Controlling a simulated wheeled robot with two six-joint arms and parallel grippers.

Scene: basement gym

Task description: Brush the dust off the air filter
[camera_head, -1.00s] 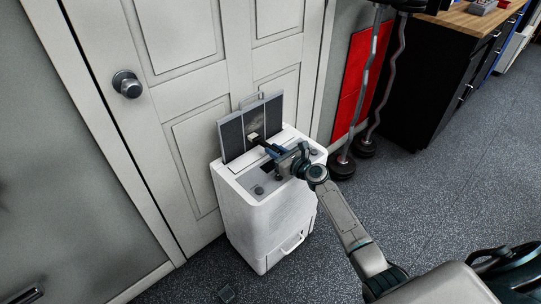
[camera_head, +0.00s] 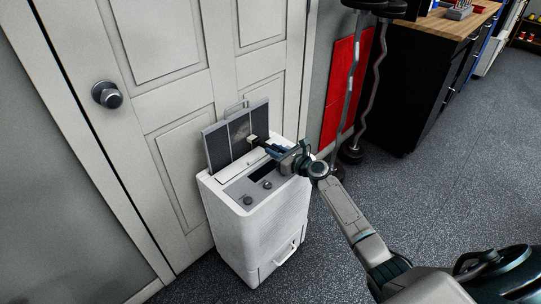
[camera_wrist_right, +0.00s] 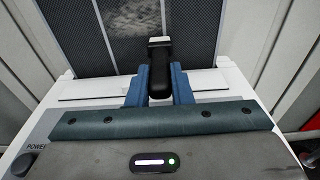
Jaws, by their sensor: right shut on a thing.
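The air filter (camera_head: 217,148) is a dark mesh panel in a grey frame. It stands upright in the top of a white appliance (camera_head: 262,228). A pale dusty patch shows on its middle section; in the right wrist view the filter (camera_wrist_right: 95,50) fills the top, with grey dust at its centre. My right gripper (camera_head: 276,151) is shut on a brush with a black handle (camera_wrist_right: 160,75) and a whitish head (camera_wrist_right: 159,41). The head is right in front of the filter's lower part; whether it touches the mesh is unclear. My left gripper is not in view.
The appliance's top has knobs (camera_head: 248,200) near my right gripper. A white door (camera_head: 180,90) stands close behind. To the right are a red mat (camera_head: 347,85), curled bars (camera_head: 375,70) and a dark workbench (camera_head: 430,85). The grey floor is clear at right.

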